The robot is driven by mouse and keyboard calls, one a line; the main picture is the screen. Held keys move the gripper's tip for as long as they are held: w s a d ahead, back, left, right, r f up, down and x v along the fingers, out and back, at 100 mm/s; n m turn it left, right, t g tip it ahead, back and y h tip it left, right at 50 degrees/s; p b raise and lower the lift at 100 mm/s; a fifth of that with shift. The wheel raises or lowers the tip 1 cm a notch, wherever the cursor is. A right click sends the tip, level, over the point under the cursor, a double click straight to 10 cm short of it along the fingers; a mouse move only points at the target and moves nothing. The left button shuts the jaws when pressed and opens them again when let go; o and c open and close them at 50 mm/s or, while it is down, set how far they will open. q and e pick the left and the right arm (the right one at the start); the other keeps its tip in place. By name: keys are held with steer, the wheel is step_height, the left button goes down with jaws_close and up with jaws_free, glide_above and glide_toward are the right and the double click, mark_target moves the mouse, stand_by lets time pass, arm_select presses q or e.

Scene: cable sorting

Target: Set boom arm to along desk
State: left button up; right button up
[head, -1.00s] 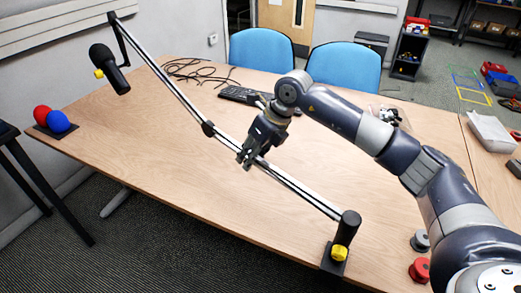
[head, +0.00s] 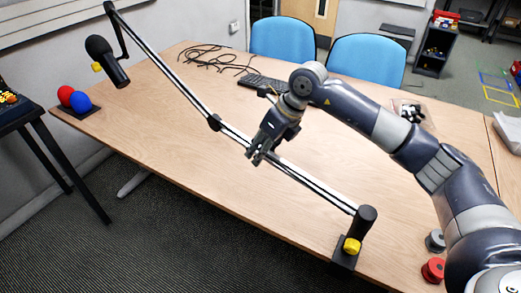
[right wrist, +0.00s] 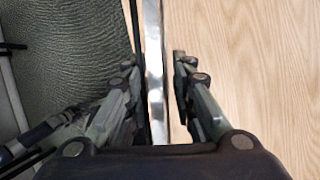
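The boom arm (head: 179,80) is a long silver and black bar. It runs from a black post with a yellow knob (head: 352,246) at the desk's front edge to the far left. A black microphone (head: 106,62) hangs from its far end. My right gripper (head: 255,155) is at the boom's middle, just on the post side of its black joint (head: 215,122). My left gripper is not in view.
The wooden desk (head: 190,142) is mostly clear. Red and blue balls (head: 74,98) stand at its left end. Cables (head: 215,58) and a keyboard (head: 262,82) lie at the back, before two blue chairs (head: 366,56). Grey and red round items (head: 433,268) sit front right.

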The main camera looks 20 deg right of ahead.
steer(key=shift+o, duration=1.2)
steer(key=shift+r, duration=0.1)
steer(key=v, duration=1.2)
